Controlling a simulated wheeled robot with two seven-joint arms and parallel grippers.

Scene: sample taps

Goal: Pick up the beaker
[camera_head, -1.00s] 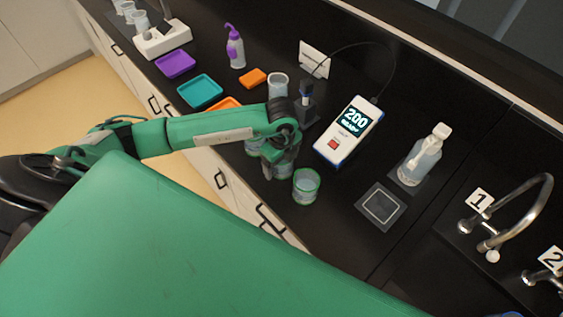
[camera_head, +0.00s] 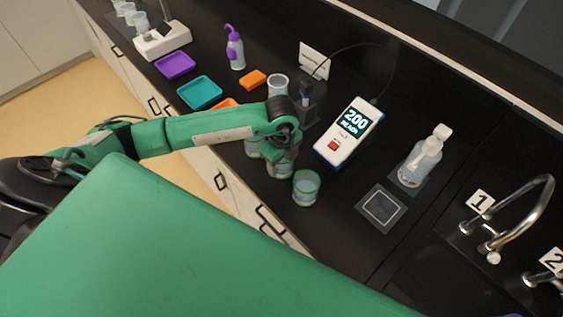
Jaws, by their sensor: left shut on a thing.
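My left gripper (camera_head: 283,158) is at the front of the black bench, pointing down. It is shut on a clear beaker (camera_head: 281,171), which is partly hidden by the fingers. Whether this beaker touches the bench is hard to tell. A green-rimmed beaker (camera_head: 306,188) with liquid stands just to its right. Another beaker (camera_head: 252,149) stands to its left, partly hidden by my arm. A further clear beaker (camera_head: 278,85) stands farther back, behind my wrist. My right gripper is not in view.
A meter (camera_head: 348,132) reading 200, a wash bottle (camera_head: 421,160) and a square pad (camera_head: 381,207) are to the right, before tap 1 (camera_head: 518,215). Teal (camera_head: 199,92) and purple (camera_head: 175,66) trays and a purple-topped bottle (camera_head: 235,50) are at the back left.

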